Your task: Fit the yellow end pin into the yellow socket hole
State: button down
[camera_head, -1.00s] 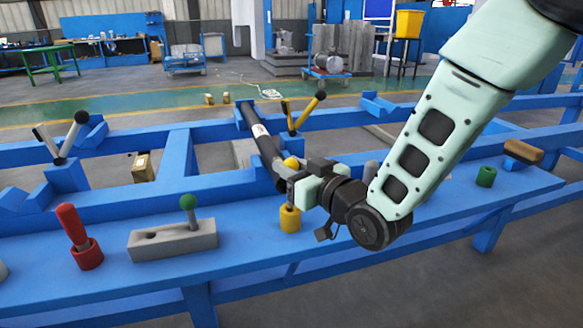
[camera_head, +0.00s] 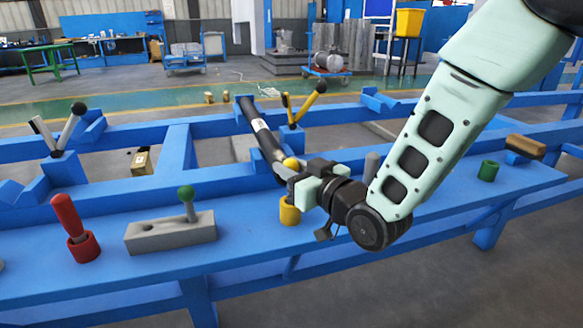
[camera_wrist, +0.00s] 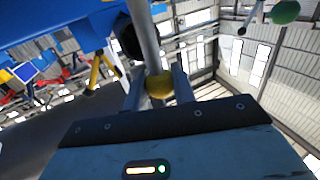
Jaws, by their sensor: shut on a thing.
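The yellow end pin has a yellow ball head (camera_head: 291,163) and a grey shaft. My gripper (camera_head: 290,177) is shut on it just below the ball. In the wrist view the ball (camera_wrist: 160,87) sits between the two fingers, with the shaft (camera_wrist: 146,40) running away from the camera. The yellow socket (camera_head: 290,212) stands upright on the blue bench, directly below my gripper in the head view.
A grey block with a green-headed pin (camera_head: 187,197) and a red socket holding a red-handled pin (camera_head: 70,218) stand to the left. A dark tube (camera_head: 262,137) lies just behind my gripper. A grey peg (camera_head: 371,167), green socket (camera_head: 488,170) and brown-topped piece (camera_head: 525,147) are to the right.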

jog(key=shift+f+b, duration=0.45)
jog(key=shift+f, duration=0.1)
jog(key=c, duration=1.1)
grip_release()
jog(key=shift+d, duration=0.1)
